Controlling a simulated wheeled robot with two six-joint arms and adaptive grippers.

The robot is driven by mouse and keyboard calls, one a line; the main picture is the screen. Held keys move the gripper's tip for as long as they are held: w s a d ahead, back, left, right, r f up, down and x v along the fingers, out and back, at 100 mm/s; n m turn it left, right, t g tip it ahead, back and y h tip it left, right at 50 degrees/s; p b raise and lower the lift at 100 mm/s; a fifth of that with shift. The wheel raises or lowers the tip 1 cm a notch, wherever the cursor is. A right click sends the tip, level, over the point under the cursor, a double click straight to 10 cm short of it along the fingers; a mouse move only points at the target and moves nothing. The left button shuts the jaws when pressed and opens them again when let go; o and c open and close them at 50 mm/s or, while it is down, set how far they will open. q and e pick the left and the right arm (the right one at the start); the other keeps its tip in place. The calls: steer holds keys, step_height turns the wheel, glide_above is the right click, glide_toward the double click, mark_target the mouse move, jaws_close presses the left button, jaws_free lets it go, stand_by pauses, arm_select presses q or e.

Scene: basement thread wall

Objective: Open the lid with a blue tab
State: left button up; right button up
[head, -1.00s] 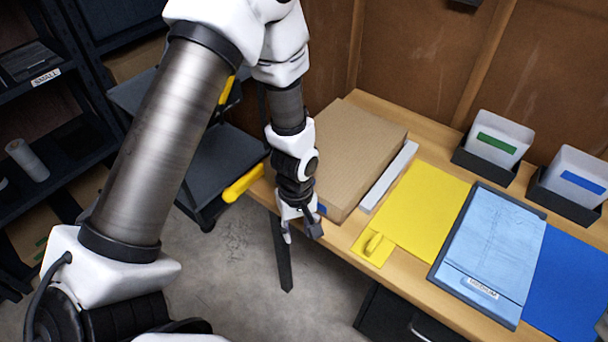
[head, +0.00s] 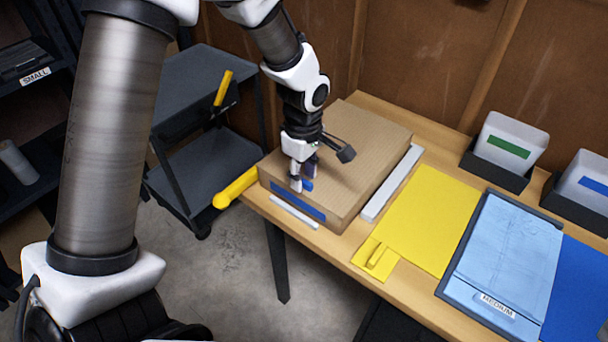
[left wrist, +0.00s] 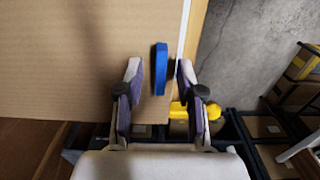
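A brown cardboard box (head: 370,140) with a flat closed lid sits at the left end of the wooden table. A blue tab (head: 307,185) sticks up at the lid's front edge, and a blue band (head: 290,198) runs along the box's front face. My left gripper (head: 302,176) points down at this front edge. In the left wrist view the blue tab (left wrist: 160,68) stands between the two parted fingers, with a gap visible on its left and a narrower one on its right. My right gripper is not in view.
A white bar (head: 392,183) lies right of the box. A yellow mat (head: 430,215), a clipboard (head: 495,260) and a blue mat (head: 575,290) lie further right. White bins (head: 510,140) stand behind. A grey cart (head: 205,165) stands left of the table.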

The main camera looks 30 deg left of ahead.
arm_select(q)
steer(key=shift+w+f, duration=0.2)
steer(key=shift+f, duration=0.2)
steer(key=shift+s+r, duration=0.1)
steer(key=shift+s, duration=0.25)
steer(key=shift+c, duration=1.4)
jaws_close()
